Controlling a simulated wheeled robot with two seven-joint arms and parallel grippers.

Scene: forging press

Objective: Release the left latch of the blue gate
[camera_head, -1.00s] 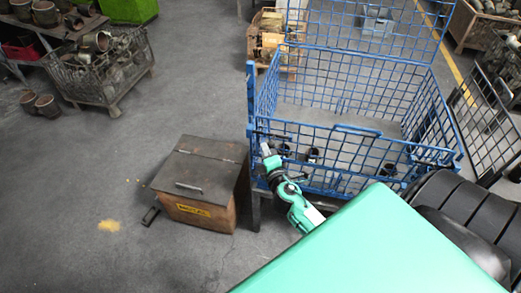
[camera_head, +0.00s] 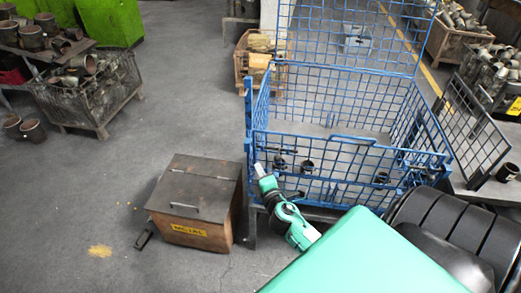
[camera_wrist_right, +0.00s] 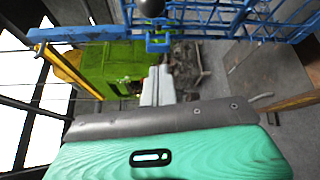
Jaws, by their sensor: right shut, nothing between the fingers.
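The blue gate (camera_head: 345,172) is the mesh front of a blue wire crate and stands upright. At its left end, near the corner post, is the left latch (camera_head: 285,150), small and dark-handled in the head view. In the right wrist view the latch shows as a blue bracket (camera_wrist_right: 157,42) below a dark round knob (camera_wrist_right: 152,8). My right gripper (camera_head: 260,170) is shut and empty, just below and left of the latch. In the right wrist view its pale fingers (camera_wrist_right: 158,84) point toward the bracket, apparently with a small gap. My left gripper is not in view.
A brown metal box (camera_head: 197,200) with a hinged lid stands on the floor left of the crate. Several dark rings (camera_head: 306,167) lie inside the crate. A mesh panel (camera_head: 470,130) leans at its right.

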